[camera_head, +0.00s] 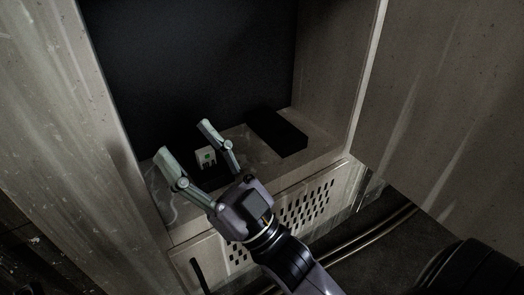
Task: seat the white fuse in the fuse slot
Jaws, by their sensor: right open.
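The white fuse (206,156) is a small pale block with a green mark on its face. It stands at the near edge of a dark opening (207,177) in the cabinet's ledge, and I cannot tell whether it sits in it or above it. My right gripper (183,138) is open, its two fingers spread wide on either side of the fuse, with the fuse between them and no visible contact. A second dark rectangular opening (277,133) lies in the ledge to the right; I cannot tell which opening is the fuse slot. My left gripper is not in view.
The cabinet's left wall (75,110) and right wall (335,70) stand close around the recess. A perforated panel (305,205) is below the ledge. Pipes (375,235) run along the floor at the lower right. Some ledge between the openings is bare.

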